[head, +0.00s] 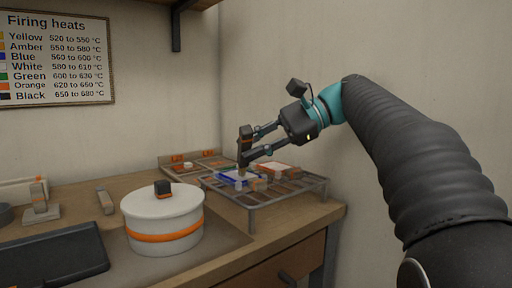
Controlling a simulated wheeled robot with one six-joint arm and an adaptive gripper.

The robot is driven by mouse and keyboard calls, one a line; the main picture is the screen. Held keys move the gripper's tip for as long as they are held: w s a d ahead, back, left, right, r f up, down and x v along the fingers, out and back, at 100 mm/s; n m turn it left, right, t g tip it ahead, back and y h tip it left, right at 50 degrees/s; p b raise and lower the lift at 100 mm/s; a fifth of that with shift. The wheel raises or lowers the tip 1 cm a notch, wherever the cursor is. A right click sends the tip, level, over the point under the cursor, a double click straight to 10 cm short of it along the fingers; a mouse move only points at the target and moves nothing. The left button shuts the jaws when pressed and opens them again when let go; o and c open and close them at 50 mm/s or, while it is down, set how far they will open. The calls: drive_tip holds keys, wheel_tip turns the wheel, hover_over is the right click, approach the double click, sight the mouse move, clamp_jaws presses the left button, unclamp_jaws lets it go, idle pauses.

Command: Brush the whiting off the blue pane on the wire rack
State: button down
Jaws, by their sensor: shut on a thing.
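The wire rack (262,196) stands on the bench near its right end. The blue pane (226,180) lies on the rack's left part, with its blue edge showing and white on top of it. My gripper (246,152) is above the pane, shut on an upright brown brush (244,140). The brush's lower end is at or just above the pane; I cannot tell whether it touches. A second pane with an orange edge (288,168) and a white top lies farther right on the rack.
A white round pot with an orange band (165,235) stands left of the rack. A tray with orange pieces (190,166) is behind it. A dark slab (50,255) lies front left. A firing heats chart (57,58) hangs on the wall. A shelf bracket (176,28) hangs above.

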drive_tip(key=shift+w+a, duration=0.75)
drive_tip(key=shift+w, duration=0.3)
drive_tip(key=shift+w+a, duration=0.7)
drive_tip(key=shift+w, duration=0.3)
drive_tip(key=shift+s+d, duration=0.6)
drive_tip(key=shift+s, duration=0.3)
drive_tip(key=shift+s+d, duration=0.6)
drive_tip(key=shift+s, duration=0.25)
drive_tip(key=shift+s+d, duration=0.6)
drive_tip(key=shift+s, duration=0.3)
drive_tip(key=shift+r, duration=0.65)
drive_tip(key=shift+w+a, duration=0.2)
drive_tip(key=shift+w, duration=0.95)
drive_tip(key=shift+w+a, duration=0.2)
drive_tip(key=shift+w, duration=0.95)
drive_tip(key=shift+w+a, duration=0.2)
drive_tip(key=shift+w, duration=0.95)
drive_tip(key=shift+f, duration=0.4)
drive_tip(key=shift+f, duration=0.2)
drive_tip(key=shift+s+d, duration=0.1)
drive_tip(key=shift+s, duration=0.05)
